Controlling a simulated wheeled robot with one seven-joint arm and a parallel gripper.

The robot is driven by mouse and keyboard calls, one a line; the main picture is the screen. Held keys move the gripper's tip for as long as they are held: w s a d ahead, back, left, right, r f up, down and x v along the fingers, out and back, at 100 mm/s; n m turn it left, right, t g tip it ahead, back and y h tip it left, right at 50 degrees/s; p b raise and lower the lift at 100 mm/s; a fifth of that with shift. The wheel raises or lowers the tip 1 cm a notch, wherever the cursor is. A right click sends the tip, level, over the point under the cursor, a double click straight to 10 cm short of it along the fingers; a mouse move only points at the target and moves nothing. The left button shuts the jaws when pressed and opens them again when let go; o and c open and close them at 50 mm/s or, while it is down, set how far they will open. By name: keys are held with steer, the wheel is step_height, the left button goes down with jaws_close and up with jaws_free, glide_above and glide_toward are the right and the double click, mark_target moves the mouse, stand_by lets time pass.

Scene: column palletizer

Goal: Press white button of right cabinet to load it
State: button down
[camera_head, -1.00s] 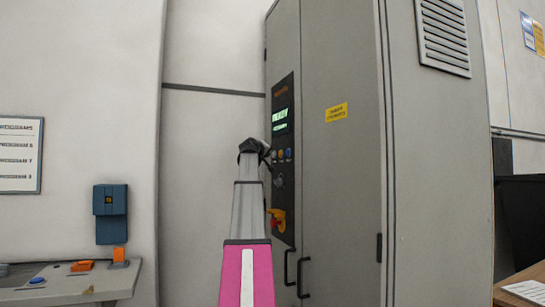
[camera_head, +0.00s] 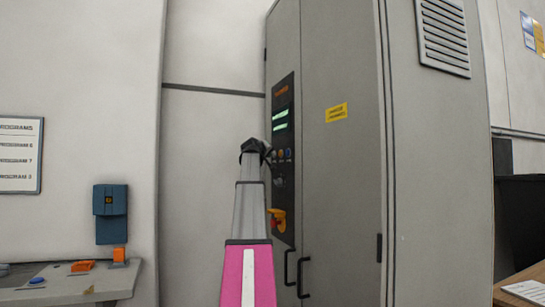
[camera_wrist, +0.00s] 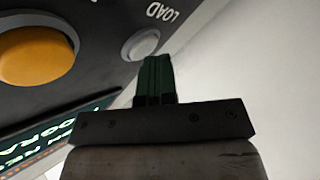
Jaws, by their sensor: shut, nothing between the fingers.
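The grey cabinet (camera_head: 340,200) stands at the centre right, with a dark control panel (camera_head: 284,200) on its left face. In the wrist view, the white button (camera_wrist: 142,44) sits on the dark panel beside the upside-down word LOAD. My gripper (camera_wrist: 154,62) is shut and empty. Its green fingertips overlap the lower edge of the white button in the picture; I cannot tell whether they touch it. In the head view, my gripper (camera_head: 264,149) is at the panel's small button row, and part of that row is hidden behind it.
A large orange button (camera_wrist: 35,52) is left of the white one in the wrist view. A lit green display (camera_head: 280,121) is above the button row and a red-and-yellow switch (camera_head: 278,220) below. Black handles (camera_head: 303,275) stick out low on the cabinet. A counter (camera_head: 75,285) stands left.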

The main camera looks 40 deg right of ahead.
steer(key=shift+a, duration=0.1)
steer(key=shift+w+a, duration=0.25)
steer(key=shift+a, duration=0.4)
steer(key=a, duration=0.1)
steer(key=w+a, duration=0.1)
steer(key=a, duration=0.2)
steer(key=shift+w+a, duration=0.25)
steer(key=shift+a, duration=0.15)
stand_by(0.9)
